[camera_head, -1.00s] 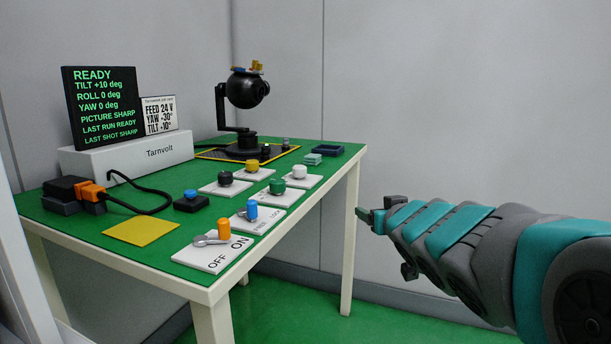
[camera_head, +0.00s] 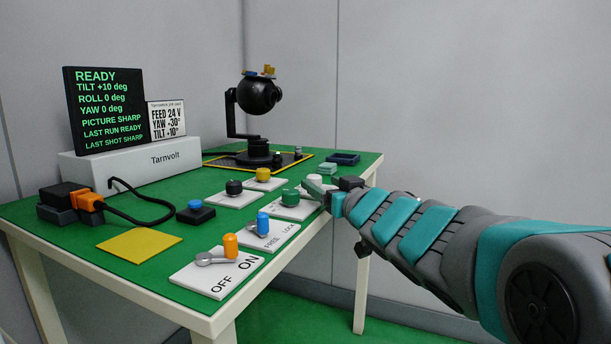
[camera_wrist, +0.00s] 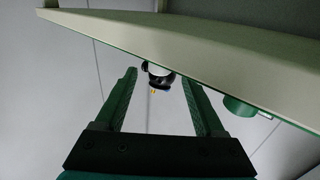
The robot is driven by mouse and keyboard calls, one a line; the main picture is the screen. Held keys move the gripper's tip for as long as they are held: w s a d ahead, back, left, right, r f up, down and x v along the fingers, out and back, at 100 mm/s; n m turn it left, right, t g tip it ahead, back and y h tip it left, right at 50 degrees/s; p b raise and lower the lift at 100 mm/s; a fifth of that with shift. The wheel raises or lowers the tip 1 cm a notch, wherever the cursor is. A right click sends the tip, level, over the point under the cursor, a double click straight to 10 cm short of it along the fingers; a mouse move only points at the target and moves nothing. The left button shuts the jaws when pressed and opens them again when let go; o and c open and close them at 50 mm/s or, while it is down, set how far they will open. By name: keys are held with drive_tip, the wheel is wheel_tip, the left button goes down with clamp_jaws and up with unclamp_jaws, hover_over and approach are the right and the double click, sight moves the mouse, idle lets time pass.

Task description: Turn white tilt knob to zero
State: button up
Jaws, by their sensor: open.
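The white tilt knob (camera_head: 314,180) stands on a white plate at the right side of the green table, partly hidden by my gripper (camera_head: 322,190). My gripper is at the table's right edge, close to the white knob; I cannot tell whether it touches it. In the wrist view my two fingers (camera_wrist: 160,95) are apart with nothing held between them. The black gimbal camera (camera_head: 260,94) also shows beyond the fingers in the wrist view (camera_wrist: 162,82). The screen (camera_head: 105,110) reads TILT +10 deg, ROLL 0 deg, YAW 0 deg.
A green knob (camera_head: 290,196) is just left of the white one; it also shows in the wrist view (camera_wrist: 238,106). Black (camera_head: 234,187) and yellow (camera_head: 263,174) knobs are farther left. Blue (camera_head: 263,224) and orange (camera_head: 230,245) levers stand in front.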

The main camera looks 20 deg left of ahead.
sight(309, 175)
drive_tip(key=shift+b+x, duration=0.3)
drive_tip(key=shift+x, duration=3.55)
drive_tip(key=shift+f, duration=0.1)
clamp_jaws()
